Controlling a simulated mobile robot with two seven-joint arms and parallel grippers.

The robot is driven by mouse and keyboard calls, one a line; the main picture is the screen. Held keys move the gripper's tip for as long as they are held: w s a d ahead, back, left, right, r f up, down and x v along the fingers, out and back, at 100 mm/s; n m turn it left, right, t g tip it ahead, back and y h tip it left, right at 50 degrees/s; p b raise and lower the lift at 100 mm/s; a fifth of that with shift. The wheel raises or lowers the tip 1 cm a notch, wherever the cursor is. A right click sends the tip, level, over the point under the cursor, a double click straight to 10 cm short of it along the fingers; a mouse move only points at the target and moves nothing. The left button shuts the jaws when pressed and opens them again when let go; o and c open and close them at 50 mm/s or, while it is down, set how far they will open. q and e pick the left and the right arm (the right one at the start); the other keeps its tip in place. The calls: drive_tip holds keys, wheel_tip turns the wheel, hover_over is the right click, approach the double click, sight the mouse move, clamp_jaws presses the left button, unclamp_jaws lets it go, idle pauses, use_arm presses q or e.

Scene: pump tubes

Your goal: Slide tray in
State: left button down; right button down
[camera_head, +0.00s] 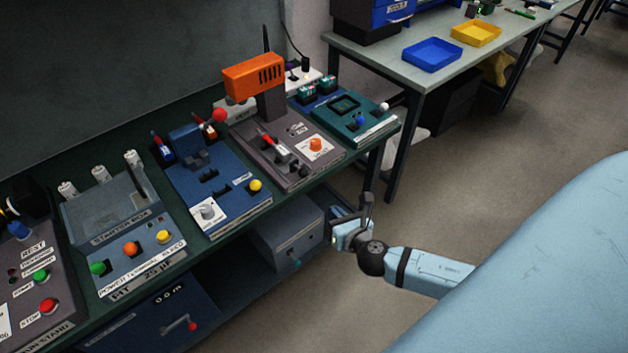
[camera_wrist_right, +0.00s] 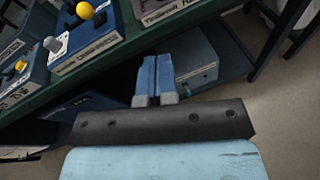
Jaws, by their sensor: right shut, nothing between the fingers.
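No part is plainly marked as the tray. A grey box (camera_head: 287,232) with a small teal knob on its front sits under the green bench; it also shows in the right wrist view (camera_wrist_right: 196,62). Left of it, a dark blue unit (camera_head: 150,318) marked "0.0 m" has a red-tipped handle. My right gripper (camera_head: 338,214) is just right of the grey box in the head view. In the right wrist view its blue fingers (camera_wrist_right: 155,62) are shut and empty, overlapping the box's left part; contact cannot be told. My left gripper is not in view.
The green bench (camera_head: 232,237) carries several control units, including a blue one with a yellow knob (camera_head: 255,185) and an orange-headed device (camera_head: 253,75). Another table (camera_head: 400,60) with blue and yellow bins stands behind. The floor (camera_head: 470,190) right of the bench is clear.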

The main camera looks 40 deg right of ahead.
drive_tip(key=n, duration=0.2)
drive_tip(key=p, duration=0.1)
approach(302, 173)
drive_tip(key=shift+t, duration=0.3)
drive_tip(key=x, duration=0.2)
drive_tip(key=f+x, duration=0.1)
drive_tip(key=x, duration=0.1)
drive_tip(key=d+x, duration=0.1)
drive_tip(key=x, duration=0.2)
drive_tip(key=shift+s+f, duration=0.2)
drive_tip(key=w, duration=0.5)
drive_tip(key=shift+a, duration=0.25)
drive_tip(key=shift+s, duration=0.15)
